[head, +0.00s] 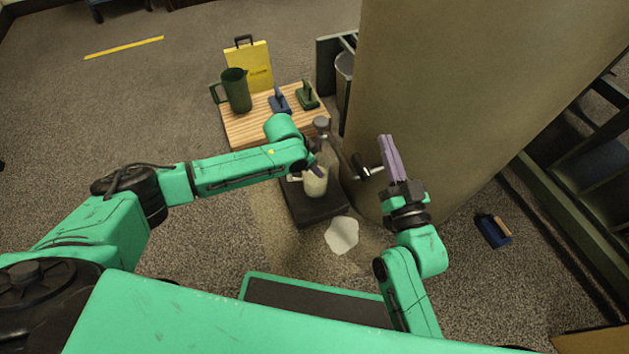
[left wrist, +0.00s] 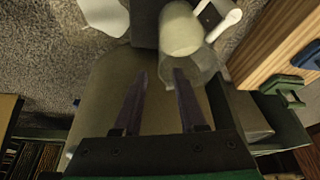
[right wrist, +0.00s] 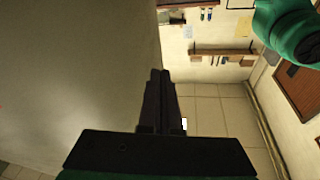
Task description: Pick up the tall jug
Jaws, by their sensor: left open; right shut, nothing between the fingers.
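A dark green tall jug (head: 238,92) with a side handle stands upright on a slatted wooden platform (head: 240,130) at the back left. A clear vessel (head: 322,160) with cream-coloured contents stands on a dark low block (head: 312,213). My left gripper (head: 317,172) is at the clear vessel, partly hidden by its own arm. In the left wrist view my left gripper (left wrist: 160,82) is open, with the clear vessel (left wrist: 205,62) just beyond its fingertips; I cannot tell whether they touch. My right gripper (head: 387,140) is shut and empty beside the big column, pointing away from me.
A yellow case (head: 262,72) stands behind the jug. Blue (head: 280,103) and green (head: 307,97) handled tools lie right of it. A beige column (head: 450,100) blocks the middle right. A white patch (head: 342,235) and a blue brush-like tool (head: 493,230) lie on the floor.

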